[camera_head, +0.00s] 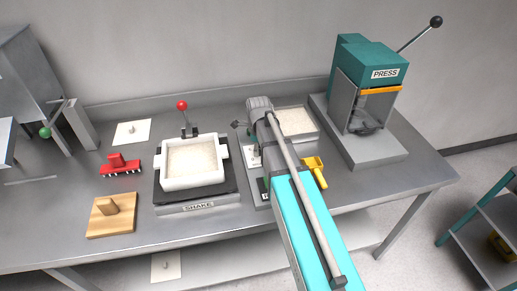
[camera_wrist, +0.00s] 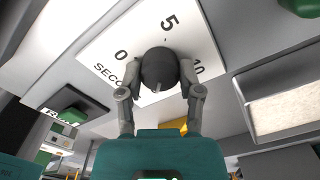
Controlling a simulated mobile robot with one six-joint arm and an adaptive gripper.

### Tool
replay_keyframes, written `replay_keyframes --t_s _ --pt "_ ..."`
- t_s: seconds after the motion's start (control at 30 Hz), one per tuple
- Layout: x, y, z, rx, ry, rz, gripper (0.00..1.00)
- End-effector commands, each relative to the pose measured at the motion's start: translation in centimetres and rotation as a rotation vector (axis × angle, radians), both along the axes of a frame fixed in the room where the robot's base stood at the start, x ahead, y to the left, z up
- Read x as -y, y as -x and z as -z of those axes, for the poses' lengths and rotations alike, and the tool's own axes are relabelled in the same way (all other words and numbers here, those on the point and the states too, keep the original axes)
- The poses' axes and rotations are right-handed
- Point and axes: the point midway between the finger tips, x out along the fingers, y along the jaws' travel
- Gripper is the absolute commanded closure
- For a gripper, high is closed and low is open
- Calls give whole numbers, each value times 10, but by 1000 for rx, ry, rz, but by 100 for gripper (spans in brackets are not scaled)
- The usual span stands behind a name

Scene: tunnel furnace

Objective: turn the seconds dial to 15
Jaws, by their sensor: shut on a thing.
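The seconds dial has a dark round knob (camera_wrist: 159,66) on a white plate (camera_wrist: 113,48), seen in the wrist view. The numbers 0, 5 and 10 show around the knob, and part of the word "SECONDS" is readable. The 15 cannot be seen. My gripper (camera_wrist: 160,72) has a finger on each side of the knob and is shut on it. A small pale mark shows on the knob's lower side; I cannot tell which number it points to. In the head view my arm hides the knob and gripper fingertips.
In the head view, a white tray of pale powder (camera_head: 221,158) sits on the shaker left of my arm. A second powder tray (camera_head: 306,122) lies behind my arm. A yellow scoop (camera_head: 317,172) lies close on its right, and the green press (camera_head: 374,62) stands farther right.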

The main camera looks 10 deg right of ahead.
Motion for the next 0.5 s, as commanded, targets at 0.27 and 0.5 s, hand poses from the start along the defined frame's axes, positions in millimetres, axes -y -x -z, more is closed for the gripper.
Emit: replay_keyframes --t_s 0.27,0.5 --pt "0 0 0 -1 -1 1 22" --pt "0 0 0 0 0 0 19"
